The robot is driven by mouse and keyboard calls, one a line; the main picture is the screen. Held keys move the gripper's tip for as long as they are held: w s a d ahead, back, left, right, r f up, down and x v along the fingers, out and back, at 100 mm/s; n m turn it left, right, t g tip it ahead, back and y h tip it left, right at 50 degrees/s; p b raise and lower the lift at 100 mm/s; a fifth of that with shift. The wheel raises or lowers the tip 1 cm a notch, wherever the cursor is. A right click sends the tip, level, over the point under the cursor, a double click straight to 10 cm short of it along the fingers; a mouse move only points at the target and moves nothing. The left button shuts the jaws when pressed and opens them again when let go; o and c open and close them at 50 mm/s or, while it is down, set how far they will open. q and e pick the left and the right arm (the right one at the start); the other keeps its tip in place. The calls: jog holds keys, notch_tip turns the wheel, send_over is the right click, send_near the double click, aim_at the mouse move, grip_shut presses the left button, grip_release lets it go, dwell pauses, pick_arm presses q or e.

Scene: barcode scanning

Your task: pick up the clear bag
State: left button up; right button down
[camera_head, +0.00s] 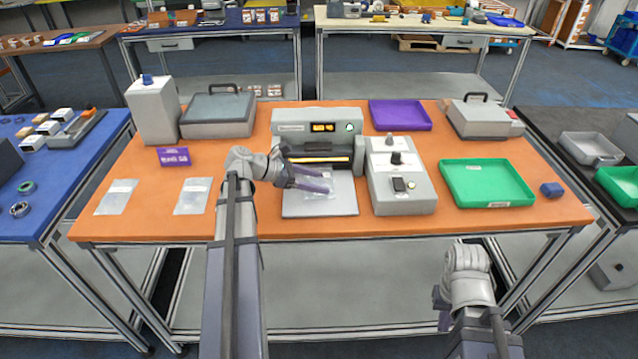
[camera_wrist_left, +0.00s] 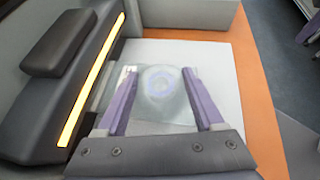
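A clear bag (camera_head: 322,195) lies on the grey plate (camera_head: 300,209) in front of the sealing machine (camera_head: 318,128). In the left wrist view the clear bag (camera_wrist_left: 158,103) has a bluish ring shape in it and a small printed patch at its upper left. My left gripper (camera_head: 329,182) is open above the plate; in the left wrist view its two fingers (camera_wrist_left: 160,76) stand apart on either side of the bag. Whether they touch it I cannot tell. My right gripper (camera_head: 441,308) is low at the table's front, and its fingers are mostly hidden.
Two more clear bags (camera_head: 116,197) (camera_head: 192,196) lie flat at the left of the orange table (camera_head: 265,219). A grey control box (camera_head: 403,185) stands right of the plate, with a green tray (camera_head: 487,183) beyond it. A purple box (camera_head: 173,156) is at the left.

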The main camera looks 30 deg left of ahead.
pick_arm(q)
grip_shut()
dwell(0.3)
jog(key=shift+r, duration=0.1)
pick_arm(e)
jog(key=shift+r, duration=0.1)
